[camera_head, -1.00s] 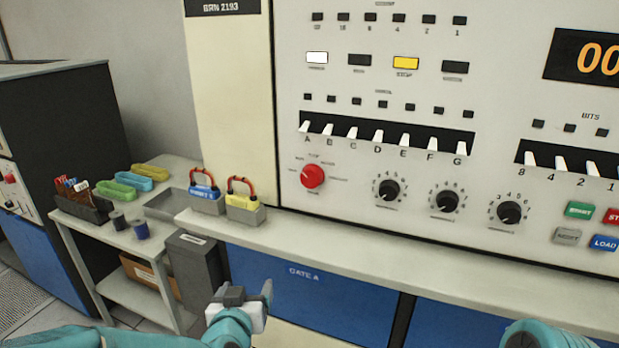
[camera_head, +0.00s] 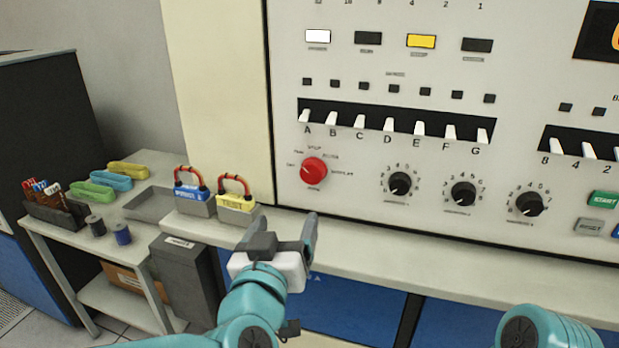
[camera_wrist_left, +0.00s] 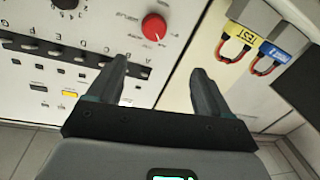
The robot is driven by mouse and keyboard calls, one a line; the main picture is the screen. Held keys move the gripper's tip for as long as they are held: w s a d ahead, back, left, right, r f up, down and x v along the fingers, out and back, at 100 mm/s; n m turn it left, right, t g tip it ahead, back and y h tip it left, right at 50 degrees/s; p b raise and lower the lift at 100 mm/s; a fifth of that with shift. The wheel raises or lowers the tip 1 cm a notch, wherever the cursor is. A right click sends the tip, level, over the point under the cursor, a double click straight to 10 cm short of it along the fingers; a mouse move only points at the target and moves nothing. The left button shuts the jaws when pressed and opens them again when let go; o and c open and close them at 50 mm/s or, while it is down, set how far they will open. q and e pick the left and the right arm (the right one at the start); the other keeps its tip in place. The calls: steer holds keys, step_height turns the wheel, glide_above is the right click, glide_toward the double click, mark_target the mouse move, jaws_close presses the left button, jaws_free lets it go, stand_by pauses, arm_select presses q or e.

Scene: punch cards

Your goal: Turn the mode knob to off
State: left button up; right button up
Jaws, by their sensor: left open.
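The mode knob is the red round knob (camera_head: 313,171) low on the left of the cream panel, with small labels around it that I cannot read clearly. It also shows in the left wrist view (camera_wrist_left: 154,26), beyond my fingers and a little left of the gap between them. My left gripper (camera_head: 290,238) is in front of the ledge, below the knob and apart from it. In the left wrist view its two fingers (camera_wrist_left: 162,80) are open with nothing between them. On the right, a teal part of my right arm shows, but its gripper does not.
Black dials (camera_head: 400,184) sit right of the knob, with white lever switches (camera_head: 390,124) above. A ledge (camera_head: 420,255) runs under the panel. A blue plug block (camera_head: 193,193) and a yellow TEST block (camera_head: 236,204) stand left of my gripper. A side table (camera_head: 150,225) holds small items.

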arm_select(q)
steer(key=p, duration=0.3)
glide_toward(311, 174)
steer(key=w, duration=0.2)
steer(key=w+d, duration=0.1)
steer(key=w, duration=0.5)
steer(key=shift+w+d, duration=0.25)
steer(key=shift+d, duration=0.05)
steer(key=c, duration=1)
